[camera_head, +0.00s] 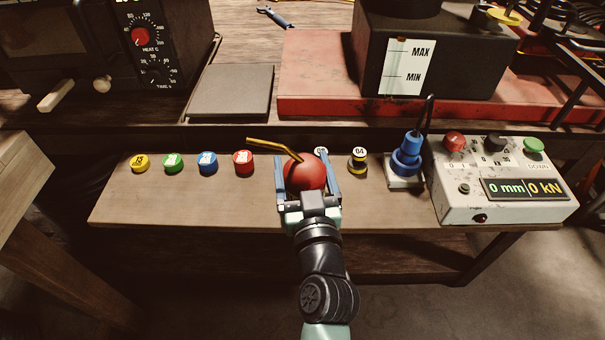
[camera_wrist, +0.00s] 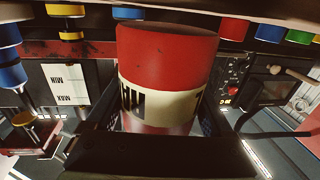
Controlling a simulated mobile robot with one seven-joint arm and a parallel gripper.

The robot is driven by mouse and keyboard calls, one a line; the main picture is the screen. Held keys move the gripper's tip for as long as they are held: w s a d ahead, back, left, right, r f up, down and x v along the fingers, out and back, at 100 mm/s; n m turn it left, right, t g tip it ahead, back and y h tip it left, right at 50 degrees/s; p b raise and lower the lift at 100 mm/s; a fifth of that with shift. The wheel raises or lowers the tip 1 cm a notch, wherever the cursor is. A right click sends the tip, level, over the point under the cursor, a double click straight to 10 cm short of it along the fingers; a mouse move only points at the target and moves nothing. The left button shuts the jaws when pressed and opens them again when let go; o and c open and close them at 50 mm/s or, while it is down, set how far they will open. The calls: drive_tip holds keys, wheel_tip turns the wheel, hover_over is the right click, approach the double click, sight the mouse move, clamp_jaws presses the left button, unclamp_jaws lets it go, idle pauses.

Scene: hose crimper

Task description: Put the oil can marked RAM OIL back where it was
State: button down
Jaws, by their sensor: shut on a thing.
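The oil can (camera_head: 304,173) is red with a brass spout (camera_head: 272,147) that points up and left in the head view. My gripper (camera_head: 305,162) is shut on it, with one blue-grey finger on each side of its body. In the wrist view the can (camera_wrist: 168,55) fills the middle, red with a cream label band (camera_wrist: 135,98). Only parts of dark letters show on the band, so the marking is not readable. The can is over the wooden shelf (camera_head: 200,205); I cannot tell whether it touches the shelf.
Left of the can stand yellow (camera_head: 139,162), green (camera_head: 172,162), blue (camera_head: 207,162) and red (camera_head: 244,162) capped pieces. A black-and-yellow piece marked 04 (camera_head: 358,160), a blue plug (camera_head: 407,155) and a control box (camera_head: 500,185) stand right. Another piece is partly hidden behind the can.

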drive_tip(key=shift+f, duration=0.4)
unclamp_jaws()
drive_tip(key=shift+f, duration=0.2)
drive_tip(key=shift+r, duration=0.2)
drive_tip(key=s+d+b, duration=0.1)
drive_tip(key=s+b, duration=0.2)
drive_tip(key=s, duration=0.9)
drive_tip(key=shift+d, duration=0.4)
